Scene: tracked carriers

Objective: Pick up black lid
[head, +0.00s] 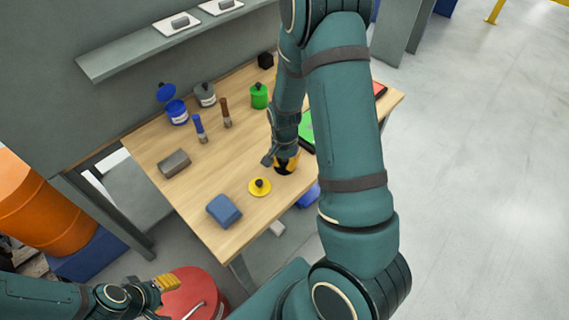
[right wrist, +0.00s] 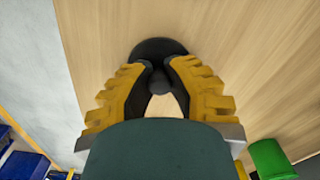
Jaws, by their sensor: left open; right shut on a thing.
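The black lid (right wrist: 158,46) is a round dark disc with a round knob (right wrist: 160,82) in the right wrist view. My right gripper (right wrist: 160,88) has its yellow, dark-padded fingers shut on the knob from both sides. In the head view my right gripper (head: 283,162) is low over the front of the wooden table (head: 205,182), with the lid largely hidden beneath it. I cannot tell whether the lid touches the tabletop. My left gripper (head: 167,283) is open and empty at the lower left, away from the table and over a red drum (head: 192,296).
A yellow lid (head: 259,187) lies just left of my right gripper. A blue block (head: 223,210), grey block (head: 174,163), two brushes (head: 226,114) and blue, grey and green jars (head: 259,96) stand on the table. A shelf (head: 130,58) hangs behind. My right arm hides the table's right part.

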